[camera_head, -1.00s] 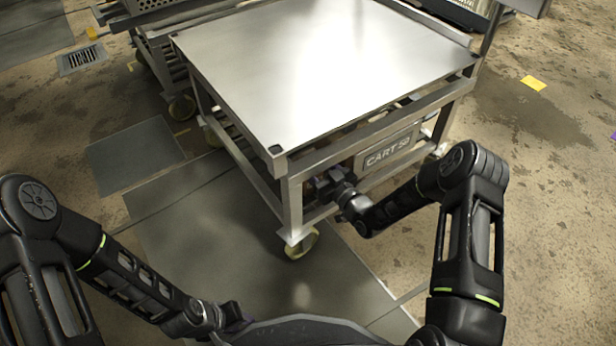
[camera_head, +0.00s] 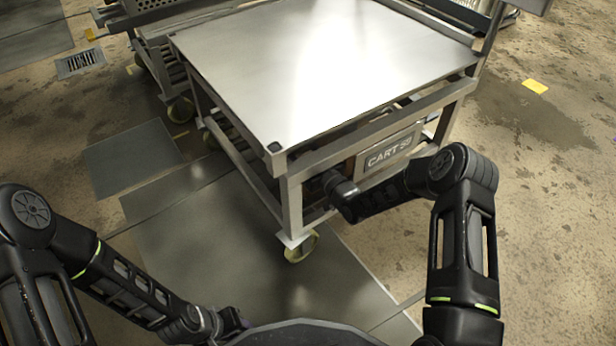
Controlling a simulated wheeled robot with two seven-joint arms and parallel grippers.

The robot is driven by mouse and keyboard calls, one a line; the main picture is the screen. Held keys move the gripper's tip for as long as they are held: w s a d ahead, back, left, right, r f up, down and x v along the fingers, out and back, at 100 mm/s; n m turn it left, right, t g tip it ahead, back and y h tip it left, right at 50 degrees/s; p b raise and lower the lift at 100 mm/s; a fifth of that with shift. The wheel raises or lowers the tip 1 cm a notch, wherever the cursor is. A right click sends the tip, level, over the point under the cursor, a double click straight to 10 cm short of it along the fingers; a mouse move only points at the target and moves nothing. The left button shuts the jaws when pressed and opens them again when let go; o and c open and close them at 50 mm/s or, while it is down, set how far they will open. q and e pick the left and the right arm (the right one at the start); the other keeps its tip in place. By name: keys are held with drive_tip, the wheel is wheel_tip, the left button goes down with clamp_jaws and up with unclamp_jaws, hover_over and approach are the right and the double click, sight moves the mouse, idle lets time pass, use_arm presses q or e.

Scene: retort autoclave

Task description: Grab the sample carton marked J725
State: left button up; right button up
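No carton with a readable J725 mark shows in the head view. A steel cart (camera_head: 300,75) marked CART 59 or similar stands ahead, its top bare. My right arm reaches to the cart's near side below the top. Its gripper (camera_head: 324,181) is at the opening by the front corner leg, mostly hidden by the wrist and the frame, so its fingers and anything in them cannot be made out. My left gripper (camera_head: 236,318) is low at the bottom centre, away from the cart, partly hidden behind my own body. Its opening cannot be told.
The cart's corner leg (camera_head: 292,208), top rail and label plate (camera_head: 388,152) lie close around my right wrist. A second cart (camera_head: 150,45) stands behind at the left. Floor plates and a drain (camera_head: 80,63) lie left.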

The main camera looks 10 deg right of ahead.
idle(0.4)
clamp_jaws()
idle(0.4)
idle(0.4)
